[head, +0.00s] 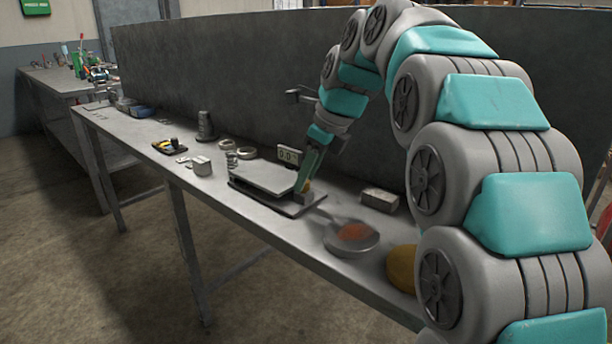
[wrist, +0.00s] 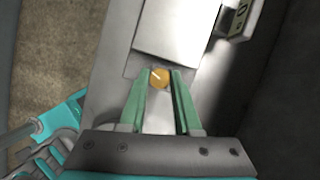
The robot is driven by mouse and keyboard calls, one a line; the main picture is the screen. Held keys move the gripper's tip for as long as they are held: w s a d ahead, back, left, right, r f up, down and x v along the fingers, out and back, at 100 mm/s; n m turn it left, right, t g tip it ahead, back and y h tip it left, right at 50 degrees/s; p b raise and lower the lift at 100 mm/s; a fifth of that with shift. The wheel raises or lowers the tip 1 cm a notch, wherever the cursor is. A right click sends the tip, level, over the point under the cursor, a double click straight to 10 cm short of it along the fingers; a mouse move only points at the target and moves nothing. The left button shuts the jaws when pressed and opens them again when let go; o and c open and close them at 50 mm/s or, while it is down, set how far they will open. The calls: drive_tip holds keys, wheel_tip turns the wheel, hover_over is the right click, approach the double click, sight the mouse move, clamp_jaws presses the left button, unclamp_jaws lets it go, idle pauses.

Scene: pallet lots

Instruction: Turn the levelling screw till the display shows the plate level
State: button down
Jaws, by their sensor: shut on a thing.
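The levelling screw has a round orange-brass knob (wrist: 159,77) with a pale mark on top. My gripper (wrist: 160,82) is shut on this knob, one green finger on each side. In the head view my gripper (head: 305,186) reaches down to the right end of the levelling device, and the knob shows only as a small orange patch. The grey plate (head: 268,177) sits on its base to the left of my gripper. The small display (head: 288,155) stands behind the plate and seems to read 0.0 in the head view; any sign or further digit is unclear. It is cut off in the wrist view.
A pan with reddish contents (head: 352,238), a grey block (head: 380,200) and a yellow-brown rounded thing (head: 402,268) lie to the right. Weights, rings and a small yellow-black tray (head: 170,146) stand to the left. A dark wall (head: 240,85) runs behind the bench.

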drive_tip(key=shift+w+n+g+y, duration=0.1)
drive_tip(key=shift+n+g+y, duration=0.4)
drive_tip(key=shift+n, duration=1.4)
drive_tip(key=shift+g, duration=0.3)
drive_tip(key=c, duration=0.6)
unclamp_jaws()
